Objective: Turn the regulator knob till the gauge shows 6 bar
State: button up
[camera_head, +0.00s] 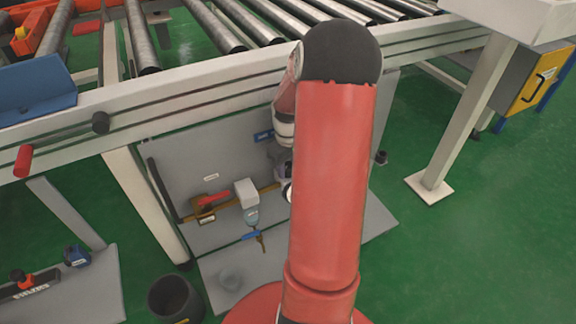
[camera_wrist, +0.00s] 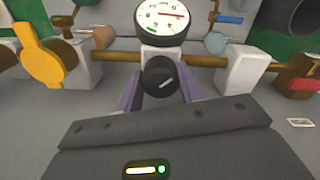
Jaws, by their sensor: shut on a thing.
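The regulator knob (camera_wrist: 162,80) is a round black knob with a light line mark slanting up to the right, in the wrist view. My gripper (camera_wrist: 160,92) is shut on it, with a purple-grey finger on each side. Just above the knob is the round white gauge (camera_wrist: 159,23) with a black rim. In the head view my red arm hides most of the regulator, and only a sliver of the gauge (camera_head: 287,192) seems to show.
A brass pipe (camera_wrist: 208,60) runs across the grey panel (camera_head: 185,160). A yellow valve handle (camera_wrist: 40,55) stands left of the knob in the wrist view, and a red handle (camera_wrist: 304,84) at right. A roller conveyor (camera_head: 220,85) stands above the panel.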

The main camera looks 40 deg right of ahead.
aim_at(288, 165)
jog(key=shift+m, duration=0.3)
jog(key=shift+c, duration=0.2)
jog(key=m, duration=0.4)
jog(key=shift+b, duration=0.35)
jog(key=shift+a+m, duration=0.1)
jog(key=shift+m, duration=1.9)
jog(key=o, duration=1)
jog(key=shift+r, duration=3.9)
